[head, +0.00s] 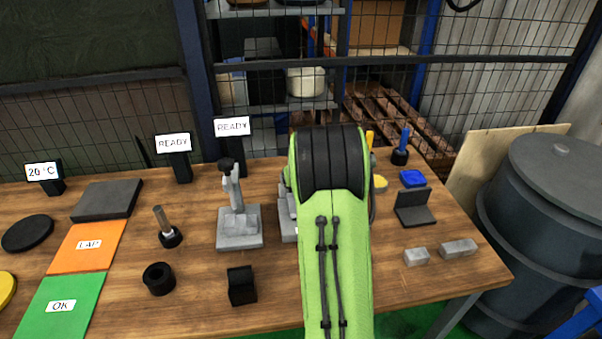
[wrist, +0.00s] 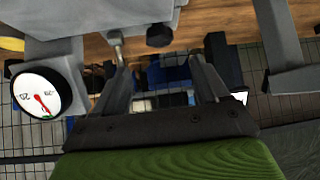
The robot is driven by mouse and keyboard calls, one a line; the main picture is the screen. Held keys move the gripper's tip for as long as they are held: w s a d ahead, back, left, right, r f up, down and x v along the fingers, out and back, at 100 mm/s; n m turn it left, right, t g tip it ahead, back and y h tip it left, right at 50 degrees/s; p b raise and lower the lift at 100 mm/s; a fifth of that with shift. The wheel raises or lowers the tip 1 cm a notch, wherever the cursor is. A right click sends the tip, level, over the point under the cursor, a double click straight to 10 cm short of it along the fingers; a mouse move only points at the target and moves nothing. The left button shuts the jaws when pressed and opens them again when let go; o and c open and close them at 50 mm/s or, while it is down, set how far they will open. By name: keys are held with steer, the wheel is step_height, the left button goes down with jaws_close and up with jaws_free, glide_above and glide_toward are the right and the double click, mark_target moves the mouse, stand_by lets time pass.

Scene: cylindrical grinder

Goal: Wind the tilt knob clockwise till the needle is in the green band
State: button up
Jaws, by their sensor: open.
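A round white dial gauge (wrist: 41,92) with a black rim shows at the left of the wrist view. Its red needle (wrist: 40,101) points toward the lower part of the face, near a small green patch (wrist: 46,117); whether it lies inside the green is too small to tell. A dark round knob (wrist: 160,36) sits under a grey body (wrist: 130,17), apparently the tilt knob. My gripper (wrist: 160,66) is open and empty, its fingers pointing toward the knob and apart from it. In the head view my arm hides the gripper and most of a grey device (head: 287,218).
On the wooden bench (head: 200,290) stand a grey stand (head: 239,238), a black ring (head: 159,279), a black block (head: 241,286) and grey blocks (head: 458,248). Orange (head: 80,262) and green (head: 65,322) mats lie left. A dark barrel (head: 545,225) stands right, mesh fencing behind.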

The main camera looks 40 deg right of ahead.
steer(key=v, duration=0.6)
steer(key=s+a+r+n+y+p, duration=0.1)
steer(key=s+a+r, duration=0.1)
steer(key=a+r, duration=0.35)
steer(key=s+a+r+n+y+p, duration=0.1)
steer(key=s+a+r, duration=0.15)
steer(key=a, duration=0.55)
steer(key=s+a+r+n+y+p, duration=0.1)
steer(key=s+a+r, duration=0.2)
steer(key=a, duration=0.4)
steer(key=s+a+n+g+p, duration=0.1)
steer(key=s+a, duration=0.3)
steer(key=s, duration=0.3)
steer(key=s+a+r+n+g+y+p, duration=0.1)
steer(key=s+a, duration=0.4)
steer(key=s, duration=0.3)
steer(key=shift+s+n, duration=0.2)
steer(key=shift+n, duration=0.1)
steer(key=shift+a+r, duration=0.1)
